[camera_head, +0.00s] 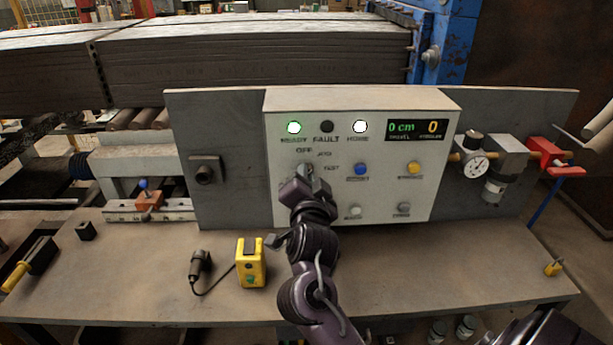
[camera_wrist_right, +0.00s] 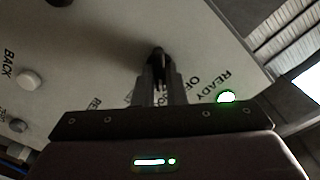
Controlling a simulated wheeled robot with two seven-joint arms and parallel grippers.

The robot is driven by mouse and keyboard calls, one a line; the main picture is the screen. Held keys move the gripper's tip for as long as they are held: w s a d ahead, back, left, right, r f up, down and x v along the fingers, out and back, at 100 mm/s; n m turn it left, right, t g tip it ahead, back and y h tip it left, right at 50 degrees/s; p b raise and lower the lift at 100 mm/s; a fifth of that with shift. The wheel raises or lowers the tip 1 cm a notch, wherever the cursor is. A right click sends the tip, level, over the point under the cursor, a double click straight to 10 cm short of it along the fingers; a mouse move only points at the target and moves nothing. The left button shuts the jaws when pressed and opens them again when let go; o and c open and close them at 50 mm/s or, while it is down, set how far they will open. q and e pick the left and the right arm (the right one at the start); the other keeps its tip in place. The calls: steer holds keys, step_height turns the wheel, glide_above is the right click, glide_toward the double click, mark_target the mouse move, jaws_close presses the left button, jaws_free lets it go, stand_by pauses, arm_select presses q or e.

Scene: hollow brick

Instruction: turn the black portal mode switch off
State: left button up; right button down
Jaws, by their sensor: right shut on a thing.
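The control panel (camera_head: 400,195) is a pale box with lamps, buttons and a display. The black portal mode switch (camera_wrist_right: 157,58) sits on it, with OFF, JOG and TEST lettered around it in the head view. My right gripper (camera_head: 306,172) is at the switch, with its two fingers closed around the knob. In the right wrist view my right gripper (camera_wrist_right: 160,85) grips the switch from both sides. The fingers hide most of the knob, so its exact pointing direction is hard to tell. My left gripper is not in view.
The READY lamp (camera_head: 294,127) is lit green and the HOME lamp (camera_head: 360,126) white; the FAULT lamp (camera_head: 327,127) is dark. A blue button (camera_head: 361,169) and a yellow button (camera_head: 413,168) are right of the switch. A yellow box (camera_head: 251,262) stands on the bench (camera_head: 450,270).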

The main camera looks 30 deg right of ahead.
steer(key=shift+w+a+n+p, duration=0.1)
steer(key=shift+a+n+p, duration=0.05)
steer(key=shift+n+p, duration=4.65)
steer(key=shift+p, duration=0.3)
steer(key=c, duration=1.5)
jaws_free()
steer(key=shift+m, duration=0.3)
